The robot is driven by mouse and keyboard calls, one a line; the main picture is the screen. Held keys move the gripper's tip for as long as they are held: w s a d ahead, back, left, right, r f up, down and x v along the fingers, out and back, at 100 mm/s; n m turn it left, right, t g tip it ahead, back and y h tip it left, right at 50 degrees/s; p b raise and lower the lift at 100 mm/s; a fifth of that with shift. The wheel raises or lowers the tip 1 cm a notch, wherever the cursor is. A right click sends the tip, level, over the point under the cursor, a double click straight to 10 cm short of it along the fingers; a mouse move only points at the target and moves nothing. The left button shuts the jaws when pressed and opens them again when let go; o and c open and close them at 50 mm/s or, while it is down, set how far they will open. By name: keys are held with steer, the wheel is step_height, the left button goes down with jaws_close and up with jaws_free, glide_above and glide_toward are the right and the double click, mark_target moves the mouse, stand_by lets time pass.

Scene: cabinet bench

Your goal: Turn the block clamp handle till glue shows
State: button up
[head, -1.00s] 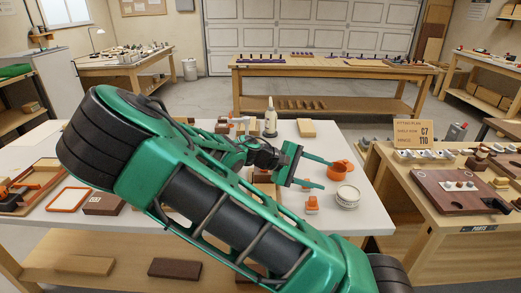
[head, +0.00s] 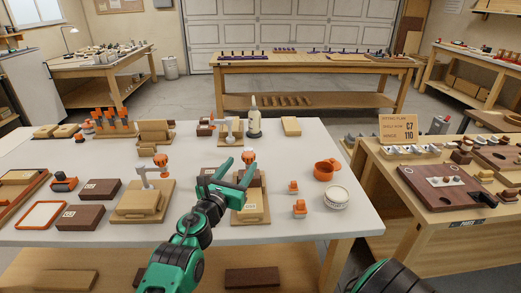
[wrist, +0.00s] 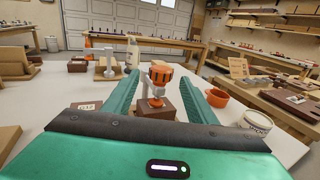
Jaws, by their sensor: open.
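A clamp with an orange handle (head: 249,157) stands over a brown block on a wooden base (head: 252,212). In the wrist view the orange handle (wrist: 160,72) appears upright between my two fingers, above the brown block (wrist: 160,108). My gripper (head: 243,163) is open, with one green finger on each side of the handle in the picture. I cannot tell whether the fingertips reach it, but no finger visibly presses on it. Part of the clamp and block is hidden behind my gripper in the head view. No glue can be made out at the block.
A similar clamp with an orange handle (head: 160,160) stands to the left, and another clamp (head: 231,128) stands behind near a glue bottle (head: 254,120).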

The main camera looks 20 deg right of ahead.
mark_target(251, 152)
steer(key=x, duration=1)
steer(key=shift+w+d, duration=0.2)
steer(key=shift+d, duration=0.05)
steer(key=shift+c, duration=0.4)
steer(key=c, duration=1)
